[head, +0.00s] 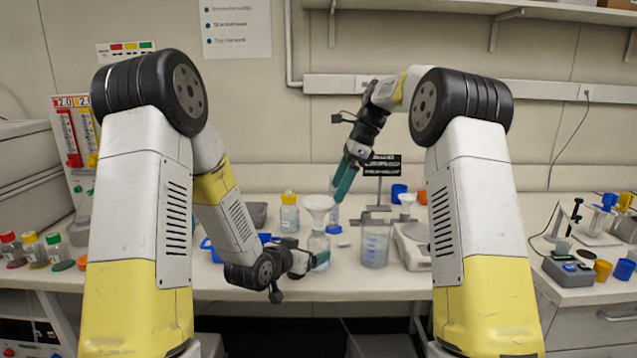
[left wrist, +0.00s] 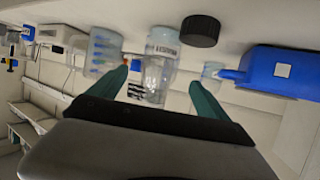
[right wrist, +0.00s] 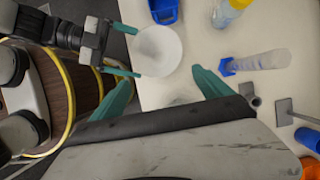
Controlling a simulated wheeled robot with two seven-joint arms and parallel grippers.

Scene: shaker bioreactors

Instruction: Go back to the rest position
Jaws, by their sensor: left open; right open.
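My left gripper (head: 312,262) is low over the front of the bench, beside a clear bottle (head: 319,246) with a white funnel (head: 318,204) above it. In the left wrist view the bottle (left wrist: 158,80) shows between the open left fingers (left wrist: 158,76); I cannot tell whether they touch it. In the right wrist view the left fingers point at the funnel (right wrist: 160,50). My right gripper (head: 345,180) is higher, tilted down behind the funnel. Its teal fingers (right wrist: 161,78) are apart with nothing between them.
A clear tube with a blue end (right wrist: 258,62) lies within the right wrist view. A beaker (head: 375,245), a balance (head: 413,245) and a yellow-capped bottle (head: 289,212) stand close by. A wall shelf (head: 450,6) runs overhead.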

